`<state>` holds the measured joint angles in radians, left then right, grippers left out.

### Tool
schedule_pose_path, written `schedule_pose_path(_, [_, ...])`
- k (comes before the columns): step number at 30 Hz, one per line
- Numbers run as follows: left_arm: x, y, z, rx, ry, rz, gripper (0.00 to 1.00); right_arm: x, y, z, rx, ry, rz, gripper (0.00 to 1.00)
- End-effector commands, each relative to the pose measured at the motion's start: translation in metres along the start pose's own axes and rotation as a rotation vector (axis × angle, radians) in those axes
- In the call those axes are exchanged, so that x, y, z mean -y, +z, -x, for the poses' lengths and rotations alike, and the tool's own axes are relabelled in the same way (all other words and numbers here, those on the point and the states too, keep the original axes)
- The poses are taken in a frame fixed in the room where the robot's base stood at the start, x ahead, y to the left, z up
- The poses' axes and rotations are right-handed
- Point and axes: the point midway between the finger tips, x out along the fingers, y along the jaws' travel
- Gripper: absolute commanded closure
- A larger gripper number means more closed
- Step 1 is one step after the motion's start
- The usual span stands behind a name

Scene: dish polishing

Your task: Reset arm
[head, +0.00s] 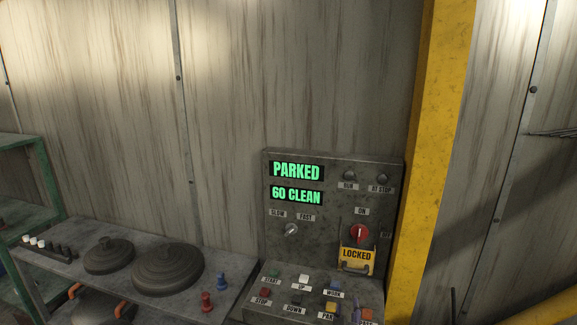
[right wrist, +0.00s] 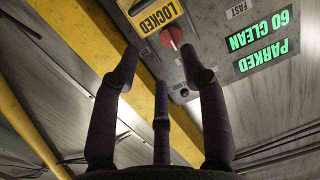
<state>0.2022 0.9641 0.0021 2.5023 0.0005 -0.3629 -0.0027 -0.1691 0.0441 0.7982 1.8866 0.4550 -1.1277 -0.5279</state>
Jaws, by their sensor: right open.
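My right gripper (right wrist: 163,78) shows in the right wrist view with its dark fingers spread and nothing between them. Its fingertips point toward the control panel (right wrist: 225,22), which appears upside down there. The panel (head: 335,168) reads PARKED and 60 CLEAN. Its red rotary switch (head: 359,233) sits above a yellow LOCKED tag (head: 356,257). I cannot tell from the wrist view whether a finger touches the switch. My left gripper is not in view.
A yellow post (head: 432,150) stands right beside the panel. A grey bench (head: 60,268) at left bears dark round discs (head: 168,270), a red peg (head: 207,301) and a blue peg (head: 222,281). A green shelf (head: 22,215) is at far left. The wall behind is bare.

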Motion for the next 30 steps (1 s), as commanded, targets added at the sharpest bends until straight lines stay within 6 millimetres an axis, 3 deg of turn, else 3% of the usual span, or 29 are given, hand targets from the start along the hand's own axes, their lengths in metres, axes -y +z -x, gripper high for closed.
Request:
schedule_pose_path(8, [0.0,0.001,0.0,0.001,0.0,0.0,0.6,0.007,0.078,0.003,0.205,-0.084,-0.013,0.56])
schedule_pose_path(14, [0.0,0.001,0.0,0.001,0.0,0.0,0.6,0.012,0.176,0.03,0.484,-0.17,-0.051,0.56])
schedule_pose_path(20, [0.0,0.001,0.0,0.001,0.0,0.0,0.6,0.013,0.273,0.088,0.808,-0.234,-0.114,0.56])
schedule_pose_path(24, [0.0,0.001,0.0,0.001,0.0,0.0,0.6,0.011,0.328,0.145,1.043,-0.263,-0.165,0.56])
schedule_pose_path(30, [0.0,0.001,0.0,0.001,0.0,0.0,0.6,0.008,0.377,0.221,1.317,-0.281,-0.226,0.56])
